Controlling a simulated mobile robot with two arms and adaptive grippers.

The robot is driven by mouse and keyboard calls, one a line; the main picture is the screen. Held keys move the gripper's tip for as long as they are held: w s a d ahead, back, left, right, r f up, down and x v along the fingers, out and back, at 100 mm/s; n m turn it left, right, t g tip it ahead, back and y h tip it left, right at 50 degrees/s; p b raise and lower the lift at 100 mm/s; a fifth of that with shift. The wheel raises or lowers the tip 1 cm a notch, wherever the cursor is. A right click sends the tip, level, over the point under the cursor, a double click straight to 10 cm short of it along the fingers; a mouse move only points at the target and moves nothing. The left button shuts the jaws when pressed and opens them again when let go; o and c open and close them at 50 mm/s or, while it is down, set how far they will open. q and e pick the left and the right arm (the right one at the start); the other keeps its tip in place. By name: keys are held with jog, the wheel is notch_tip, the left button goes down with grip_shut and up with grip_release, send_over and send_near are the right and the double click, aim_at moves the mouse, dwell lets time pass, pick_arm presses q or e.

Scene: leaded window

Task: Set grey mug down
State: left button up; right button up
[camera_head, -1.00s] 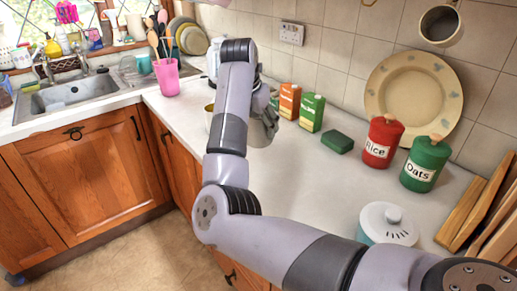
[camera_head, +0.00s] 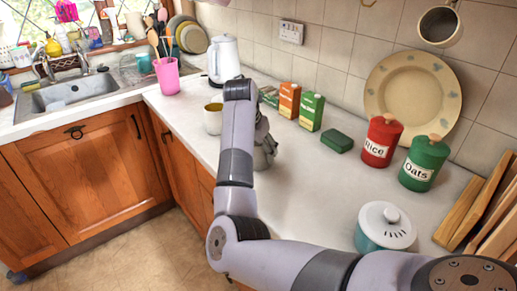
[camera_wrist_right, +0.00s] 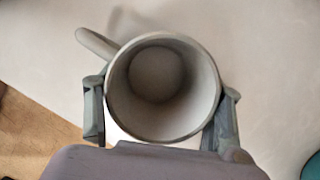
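My right gripper (camera_head: 265,150) is over the counter, largely hidden behind my own arm in the head view. In the right wrist view it (camera_wrist_right: 162,112) has one finger on each side of the grey mug (camera_wrist_right: 190,120), against its wall. I see into the mug's empty inside, and its handle points to the upper left. The pale counter is below the mug; whether the mug's base touches it cannot be told. My left gripper is not in view.
A pale mug (camera_head: 212,121) stands left of my gripper. Cartons (camera_head: 311,112), a green sponge (camera_head: 337,142), the Rice tin (camera_head: 381,142) and Oats tin (camera_head: 424,163) line the wall. A lidded teal pot (camera_head: 386,228) is near my arm. The middle counter (camera_head: 310,190) is clear.

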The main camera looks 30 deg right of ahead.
jog(key=o, duration=0.4)
jog(key=shift+c, duration=0.2)
jog(key=shift+r, duration=0.15)
jog(key=b+v, duration=0.1)
jog(key=v, duration=1.1)
jog(key=shift+b, duration=0.4)
